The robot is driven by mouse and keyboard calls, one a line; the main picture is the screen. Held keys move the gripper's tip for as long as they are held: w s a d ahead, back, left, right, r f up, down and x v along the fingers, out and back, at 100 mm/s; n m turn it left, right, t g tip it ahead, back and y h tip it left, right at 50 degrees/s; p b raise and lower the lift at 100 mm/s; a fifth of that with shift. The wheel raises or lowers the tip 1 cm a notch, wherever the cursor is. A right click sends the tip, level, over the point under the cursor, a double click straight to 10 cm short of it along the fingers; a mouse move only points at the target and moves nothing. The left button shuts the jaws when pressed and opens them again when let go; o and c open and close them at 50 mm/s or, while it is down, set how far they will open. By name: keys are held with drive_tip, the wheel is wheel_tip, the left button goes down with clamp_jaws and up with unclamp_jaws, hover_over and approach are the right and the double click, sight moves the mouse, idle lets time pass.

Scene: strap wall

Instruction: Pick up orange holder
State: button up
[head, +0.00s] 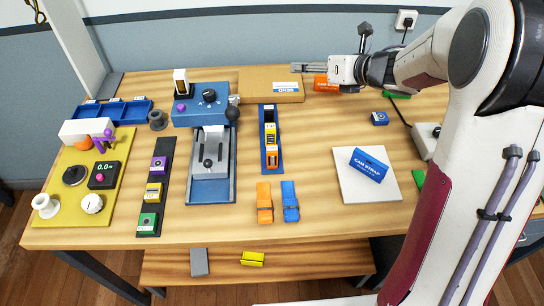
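My gripper (296,68) is at the back of the table, pointing left, above the cardboard box's back right area. Its fingers look close together, but the gap is too small to judge, and nothing shows between them. An orange packet (323,84) with white print lies on the table just below and behind my gripper's wrist, partly covered by it. An orange strap-like piece (264,203) lies at the front middle, beside a matching blue one (290,202). I cannot tell which orange thing is the holder.
A blue vise-like fixture (211,180) and a narrow blue tray (279,165) stand mid-table. A white pad (347,194) carries a blue box (369,165). A yellow panel (70,212) is at left. A cardboard box (257,82) lies at the back. Bare wood shows right of the narrow tray.

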drive_tip(key=s+a+f+n+g+y, duration=0.4)
drive_tip(key=s+f+n+g, duration=0.1)
drive_tip(key=f+n, duration=0.35)
drive_tip(key=n+g+y, duration=0.2)
drive_tip(key=n+g, duration=0.3)
drive_tip(key=n, duration=0.1)
approach(270, 154)
drive_tip(key=shift+w+a+f, duration=1.1)
drive_tip(key=shift+w+f, duration=0.05)
drive_tip(key=shift+s+f, duration=0.15)
drive_tip(key=shift+s, duration=0.25)
drive_tip(key=shift+x, duration=1.3)
drive_tip(key=shift+x, duration=2.6)
drive_tip(key=shift+d+f, duration=0.1)
drive_tip(key=shift+f, duration=0.1)
